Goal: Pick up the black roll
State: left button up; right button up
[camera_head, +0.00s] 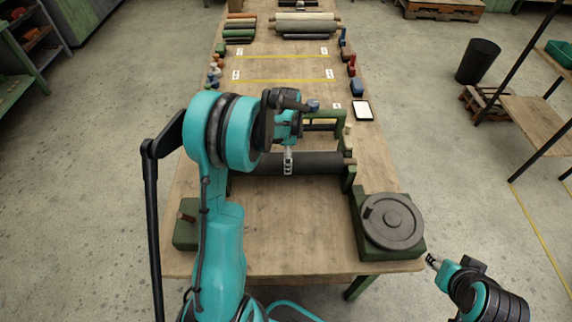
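A black roll (319,163) lies crosswise over the middle of the table, with a brownish core end showing at its right by the green stand (348,178). My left arm hides its left part. My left gripper (288,165) is over the roll, its fingers overlapping the roll's dark surface. I cannot tell whether they are closed on it or only in front of it. My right gripper (432,261) is off the table's front right corner, far from the roll and with nothing visible in it; its finger opening is too small to judge.
A round dark plate on a green base (413,250) stands at the table's front right. A tablet (363,110) lies farther back. Several rolls (305,24) lie at the far end. Small clamps line both table edges. The wood in front of the black roll is clear.

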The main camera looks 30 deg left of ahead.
pick_arm(q)
jog(key=f, duration=0.2)
jog(key=f+b, duration=0.1)
jog(key=f, duration=0.1)
jog(key=shift+s+a+f, duration=0.15)
jog(key=shift+s+a, duration=0.05)
jog(key=c, duration=1.9)
jog(key=shift+c, duration=0.2)
jog(key=shift+r, duration=0.2)
notch_tip(320, 180, up, 9)
jog(key=shift+p, duration=1.15)
jog(key=shift+r, duration=0.35)
